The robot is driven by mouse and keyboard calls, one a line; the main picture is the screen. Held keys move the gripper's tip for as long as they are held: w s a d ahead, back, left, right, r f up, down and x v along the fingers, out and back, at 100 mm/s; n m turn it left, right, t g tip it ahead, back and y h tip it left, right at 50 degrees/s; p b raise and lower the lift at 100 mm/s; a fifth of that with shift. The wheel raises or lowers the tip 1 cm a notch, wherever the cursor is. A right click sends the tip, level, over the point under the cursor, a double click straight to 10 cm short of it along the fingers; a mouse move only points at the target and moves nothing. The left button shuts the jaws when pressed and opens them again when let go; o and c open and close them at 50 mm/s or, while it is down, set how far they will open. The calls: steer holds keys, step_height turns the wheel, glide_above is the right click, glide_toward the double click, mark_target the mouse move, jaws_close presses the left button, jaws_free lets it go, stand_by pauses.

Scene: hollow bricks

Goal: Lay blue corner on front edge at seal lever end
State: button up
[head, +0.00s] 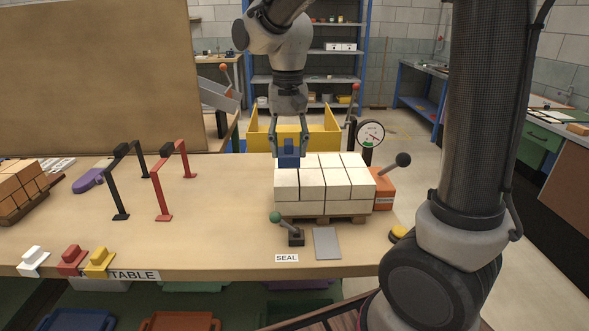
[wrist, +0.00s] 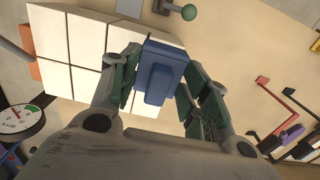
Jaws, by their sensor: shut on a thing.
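My gripper (head: 289,148) is shut on the blue corner (head: 289,160), at the far left part of the white brick stack (head: 325,205). In the wrist view the blue corner (wrist: 160,72) sits between the fingers, over the stack's border, with white bricks (wrist: 85,40) to its left and bare table to its right. Whether it touches the bricks cannot be told. The seal lever (head: 293,236), with a green ball, stands in front of the stack's near left side, behind the SEAL label (head: 287,258). Its green ball (wrist: 188,12) shows at the top of the wrist view.
White, red and yellow pieces (head: 99,262) stand at the table's front left. Black and red stands (head: 163,190) are left of the stack. A black-knobbed lever (head: 403,160) and a gauge (head: 370,133) are at its right. Table (head: 235,215) left of the stack is clear.

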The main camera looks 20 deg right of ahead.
mark_target(288, 154)
steer(key=shift+f, duration=2.55)
steer(key=shift+a+f, duration=0.1)
steer(key=o, duration=1)
steer(key=shift+f, duration=0.1)
step_height(288, 154, up, 11)
steer(key=shift+r, duration=0.75)
steer(key=s+d+f+n+t, duration=0.3)
steer(key=s+d+t, duration=0.1)
steer(key=s+d, duration=1.1)
steer(key=s, duration=0.4)
steer(key=shift+n, duration=0.3)
